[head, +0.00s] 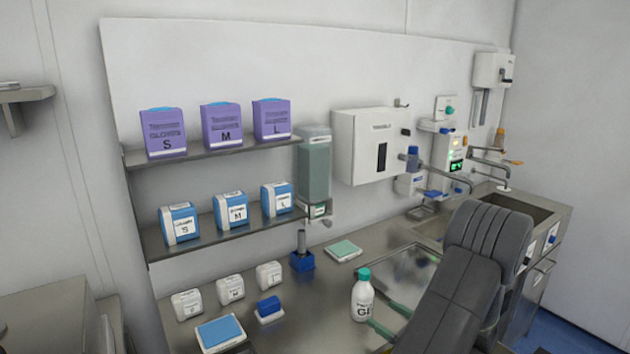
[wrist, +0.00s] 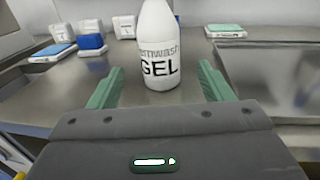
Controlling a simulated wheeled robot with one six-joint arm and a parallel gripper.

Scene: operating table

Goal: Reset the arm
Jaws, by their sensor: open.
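My gripper (wrist: 162,78) has its two green fingers spread in the wrist view, with nothing clamped between them. A white bottle marked GEL (wrist: 158,50) stands upright on the steel counter, straight ahead between the fingertips in that view, with a gap on each side. Its top is cut off there. In the head view the bottle (head: 363,296) shows its green cap, and my gripper (head: 383,312) is just right of it, low over the counter. My dark grey arm reaches down from the right and hides part of the counter.
The steel counter (head: 300,325) holds small white boxes (head: 230,289), a blue-topped box (head: 220,333) and a blue holder (head: 302,260). Two shelves with purple (head: 221,125) and blue-white boxes (head: 230,209) hang above. A sink (head: 515,207) lies at the right.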

